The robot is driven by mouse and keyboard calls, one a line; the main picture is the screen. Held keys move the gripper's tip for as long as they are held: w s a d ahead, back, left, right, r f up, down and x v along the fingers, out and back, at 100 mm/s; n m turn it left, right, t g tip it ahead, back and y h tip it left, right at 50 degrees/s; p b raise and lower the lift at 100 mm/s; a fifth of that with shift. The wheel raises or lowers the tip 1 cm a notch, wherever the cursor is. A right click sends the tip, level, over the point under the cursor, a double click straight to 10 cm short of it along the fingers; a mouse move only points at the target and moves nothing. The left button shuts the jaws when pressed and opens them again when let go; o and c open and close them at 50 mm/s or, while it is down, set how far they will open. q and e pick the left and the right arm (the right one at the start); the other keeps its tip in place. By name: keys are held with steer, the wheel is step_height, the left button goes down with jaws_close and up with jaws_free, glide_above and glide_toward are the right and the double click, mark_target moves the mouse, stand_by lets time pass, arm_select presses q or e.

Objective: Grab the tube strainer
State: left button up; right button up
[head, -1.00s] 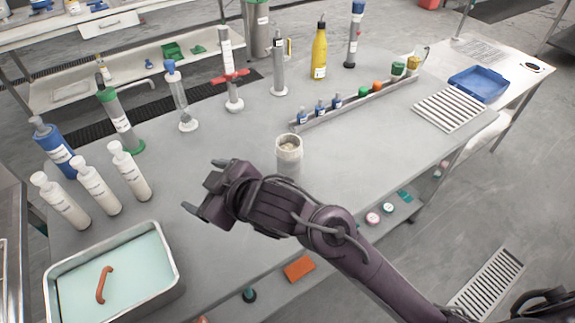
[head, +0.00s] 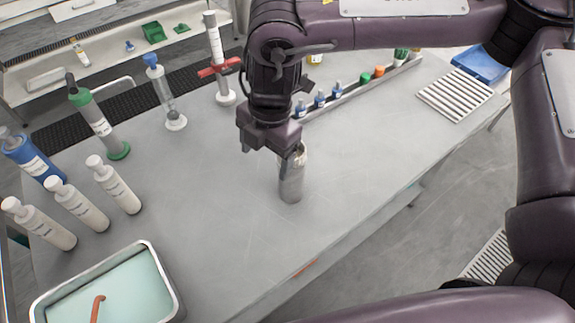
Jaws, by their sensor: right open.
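A grey metal cylinder with an open top, which looks like the tube strainer (head: 291,183), stands upright on the table right of the middle in the head view. My right gripper (head: 266,157) points down at its upper left side, jaws open. One finger overlaps the cylinder's rim in the picture; I cannot tell whether it touches it or sits in front of it. The gripper hides part of the rim. My left gripper is not in view.
On the grey table (head: 225,235), white bottles (head: 119,186) and a green-based cylinder (head: 97,124) stand left. A tray of pale liquid (head: 125,290) is at front left. A rack with small blue-capped bottles (head: 319,100) is behind. The table right of the cylinder is clear.

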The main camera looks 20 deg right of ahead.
mark_target(291, 174)
steer(key=shift+m+h, duration=0.7)
steer(key=shift+m, duration=0.2)
steer(key=d+r, duration=0.1)
steer(key=d, duration=0.1)
steer(key=w+d+r, duration=0.1)
steer(key=d, duration=0.1)
steer(key=w+d+r, duration=0.1)
steer(key=d, duration=0.1)
steer(key=shift+r, duration=0.2)
steer(key=shift+f, duration=0.3)
step_height(291, 174, down, 6)
steer(key=shift+f+p, duration=0.15)
steer(key=shift+p, duration=1.05)
steer(key=shift+a+f, duration=0.1)
steer(key=shift+f, duration=0.2)
steer(key=c, duration=1.4)
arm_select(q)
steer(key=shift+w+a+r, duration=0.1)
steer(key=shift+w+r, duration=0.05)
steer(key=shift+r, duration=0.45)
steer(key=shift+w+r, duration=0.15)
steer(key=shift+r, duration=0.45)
arm_select(e)
steer(key=shift+c, duration=0.2)
steer(key=shift+r, duration=0.15)
